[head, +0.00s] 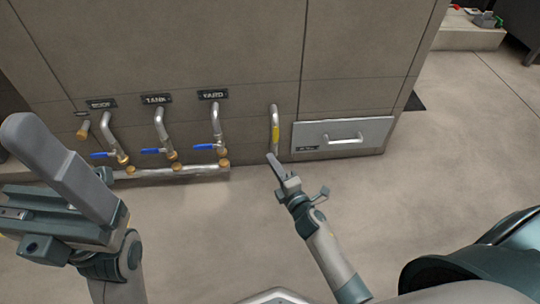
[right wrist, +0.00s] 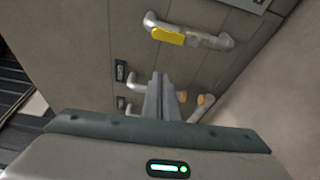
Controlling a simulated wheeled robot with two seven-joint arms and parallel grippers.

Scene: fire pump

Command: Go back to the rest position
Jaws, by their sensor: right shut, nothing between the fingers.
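My right gripper (head: 271,157) is low in front of the cabinet, just below the bent pipe with the yellow sleeve (head: 275,133). Its fingers are together and empty. In the right wrist view the shut fingers (right wrist: 160,82) point at the panel, with the yellow-sleeved pipe (right wrist: 168,36) beyond them. Whether the fingertips touch anything cannot be told. My left gripper (head: 62,160) is large and close at the left of the head view, raised in front of the cabinet's left part. Its fingers are seen side-on, so their gap is hidden. No held object shows there.
Pipes labelled ROOF (head: 101,103), TANK (head: 156,98) and YARD (head: 213,94) have blue levers and join a low manifold (head: 180,172). A drawer with a handle (head: 343,139) is to the right. The floor (head: 440,140) at right is clear.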

